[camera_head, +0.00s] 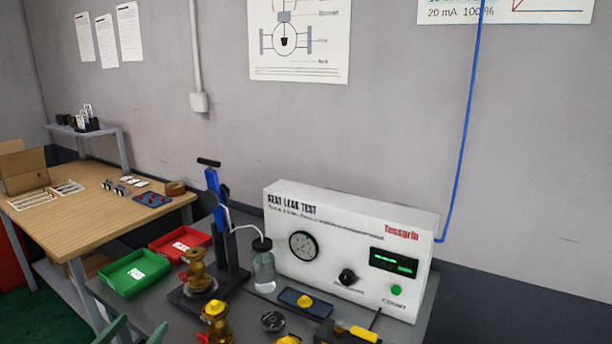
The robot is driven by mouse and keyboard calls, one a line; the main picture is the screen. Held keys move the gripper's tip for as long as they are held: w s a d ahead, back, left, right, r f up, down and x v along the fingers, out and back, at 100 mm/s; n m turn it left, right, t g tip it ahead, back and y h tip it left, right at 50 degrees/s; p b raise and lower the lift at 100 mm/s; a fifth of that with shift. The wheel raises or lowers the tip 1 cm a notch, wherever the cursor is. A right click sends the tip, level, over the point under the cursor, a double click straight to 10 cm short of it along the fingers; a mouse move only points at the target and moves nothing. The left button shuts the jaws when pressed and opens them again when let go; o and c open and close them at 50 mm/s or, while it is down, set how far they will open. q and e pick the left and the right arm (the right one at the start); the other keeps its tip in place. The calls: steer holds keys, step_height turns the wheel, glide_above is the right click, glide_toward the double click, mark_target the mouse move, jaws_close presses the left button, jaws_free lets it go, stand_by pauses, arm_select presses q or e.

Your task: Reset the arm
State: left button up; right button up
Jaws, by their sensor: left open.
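My left gripper (134,332) shows at the bottom left edge as two green fingers, spread apart with nothing seen between them. Most of it and its arm are cut off by the frame. It is in front of the grey bench, below the green tray (134,274). My right gripper and arm are not in view.
The grey bench holds a red tray (180,244), a blue-post clamp stand (217,210) with a brass valve (197,272), a clear bottle (263,270) and a white leak tester (350,247). Another brass valve (216,322) stands in front. A wooden table (90,220) is at left.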

arm_select(q)
steer(key=s+a+f+n+g+y, duration=0.1)
steer(key=s+f+g, duration=0.15)
steer(key=f, duration=0.95)
steer(key=s+a+f+g+y, duration=0.2)
steer(key=s+f, duration=0.1)
steer(key=f, duration=0.8)
steer(key=s+d+f+g, duration=0.1)
steer(key=s+f+g, duration=0.1)
steer(key=s+f, duration=0.45)
steer(key=s+d+f+g, duration=0.15)
steer(key=s+f, duration=0.25)
steer(key=f, duration=0.6)
steer(key=s+d+f+g, duration=0.3)
steer(key=s+f, duration=0.3)
steer(key=s, duration=0.5)
steer(key=s+d+f+m+g, duration=0.1)
steer(key=s+d+f+g, duration=0.2)
steer(key=s, duration=0.8)
steer(key=s+d+f+m+g, duration=0.1)
steer(key=s+d+f+g, duration=0.1)
steer(key=s+d+f, duration=0.4)
steer(key=s+f, duration=0.4)
steer(key=s, duration=0.1)
steer(key=shift+s+d+g, duration=0.25)
steer(key=shift+d+g, duration=0.1)
steer(key=shift+g, duration=0.05)
